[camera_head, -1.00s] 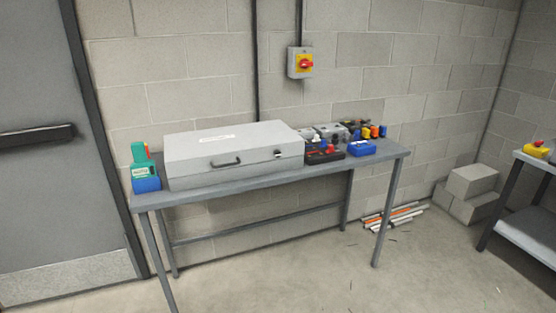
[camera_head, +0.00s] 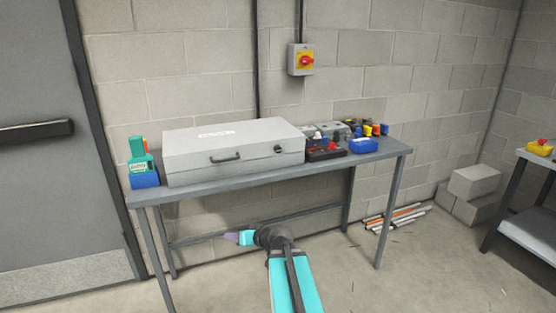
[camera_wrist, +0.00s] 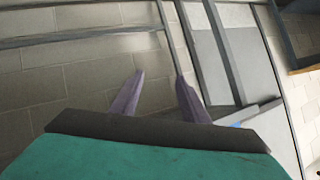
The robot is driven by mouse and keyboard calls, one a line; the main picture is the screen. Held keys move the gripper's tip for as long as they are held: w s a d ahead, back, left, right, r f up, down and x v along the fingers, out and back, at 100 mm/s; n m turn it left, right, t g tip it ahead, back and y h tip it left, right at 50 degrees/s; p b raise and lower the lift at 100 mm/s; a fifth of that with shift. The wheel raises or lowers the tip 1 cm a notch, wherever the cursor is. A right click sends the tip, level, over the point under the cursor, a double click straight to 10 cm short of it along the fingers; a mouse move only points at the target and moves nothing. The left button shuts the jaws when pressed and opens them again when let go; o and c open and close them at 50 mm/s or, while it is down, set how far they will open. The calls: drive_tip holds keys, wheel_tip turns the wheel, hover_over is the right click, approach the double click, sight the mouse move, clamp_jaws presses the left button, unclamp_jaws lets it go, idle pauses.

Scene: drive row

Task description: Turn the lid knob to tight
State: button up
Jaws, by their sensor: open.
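A grey case with a lid (camera_head: 236,150) lies on the grey table. A small black knob (camera_head: 278,149) sits on its front face, right of the black handle (camera_head: 225,159). My gripper (camera_head: 231,237) shows in the head view below and in front of the table top, well apart from the knob. In the wrist view my gripper (camera_wrist: 157,98) has its two purple fingers spread with nothing between them. The knob cannot be picked out in the wrist view.
The table (camera_head: 192,189) also holds a green device in a blue holder (camera_head: 144,180) at left, and a red-and-black toolbox (camera_head: 325,154) and a blue box (camera_head: 362,146) at right. A red-yellow switch (camera_head: 301,60) is on the wall. Pipes (camera_head: 396,217) lie on the floor.

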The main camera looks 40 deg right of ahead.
drive_tip(key=s+d+r+m+t+h+b, duration=0.1)
drive_tip(key=s+d+r+t+h, duration=0.1)
drive_tip(key=d+r, duration=0.8)
drive_tip(key=s+d+r+m+t+h+b, duration=0.1)
drive_tip(key=s+d+r+h, duration=0.4)
drive_tip(key=d+r, duration=0.5)
wheel_tip(320, 180, up, 4)
drive_tip(key=shift+d+r+m+t, duration=0.3)
drive_tip(key=shift+m+t, duration=0.2)
drive_tip(key=shift+t, duration=0.4)
drive_tip(key=shift+f, duration=0.1)
